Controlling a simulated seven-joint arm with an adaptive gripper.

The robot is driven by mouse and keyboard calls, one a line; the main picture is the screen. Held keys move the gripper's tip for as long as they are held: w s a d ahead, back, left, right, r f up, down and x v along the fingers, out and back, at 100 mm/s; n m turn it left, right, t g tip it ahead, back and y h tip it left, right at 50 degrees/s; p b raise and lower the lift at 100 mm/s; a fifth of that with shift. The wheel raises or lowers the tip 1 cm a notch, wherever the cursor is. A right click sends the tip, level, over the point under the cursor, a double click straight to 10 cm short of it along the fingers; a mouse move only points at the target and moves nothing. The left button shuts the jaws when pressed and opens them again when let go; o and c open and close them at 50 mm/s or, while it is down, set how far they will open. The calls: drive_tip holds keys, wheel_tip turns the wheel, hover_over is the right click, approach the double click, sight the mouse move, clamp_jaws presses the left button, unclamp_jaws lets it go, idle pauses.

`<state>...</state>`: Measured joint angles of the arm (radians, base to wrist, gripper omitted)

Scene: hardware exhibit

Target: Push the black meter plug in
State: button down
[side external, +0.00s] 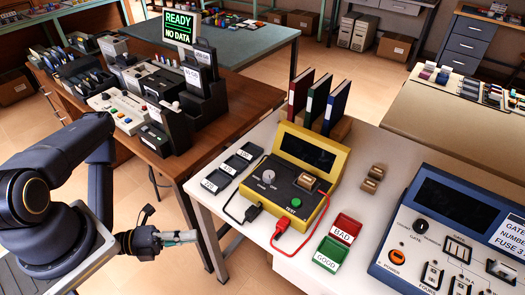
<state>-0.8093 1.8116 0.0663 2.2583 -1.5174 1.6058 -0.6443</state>
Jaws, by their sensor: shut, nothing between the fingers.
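A yellow meter (337,163) with a dark screen, a grey knob and a green button stands on the white table. A black plug (253,212) on a black lead sits at the left part of its front edge. I cannot tell how deep the plug sits. A red plug (279,227) on a red lead is to its right on the same front. My gripper (192,236) is shut and empty, off the table's left edge. It is left of the black plug and apart from it, pointing right.
Several dark labelled trays (233,166) lie left of the meter. Red BAD (344,230) and green GOOD (331,252) bins stand to its right. A blue panel (450,235) fills the table's right. Binders (318,105) stand behind the meter. A brown workbench (213,120) is at the left back.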

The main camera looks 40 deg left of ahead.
sight(237, 222)
drive_tip(key=x, duration=0.3)
drive_tip(key=w+a+x, duration=0.1)
drive_tip(key=x, duration=0.7)
drive_tip(key=shift+w, duration=1)
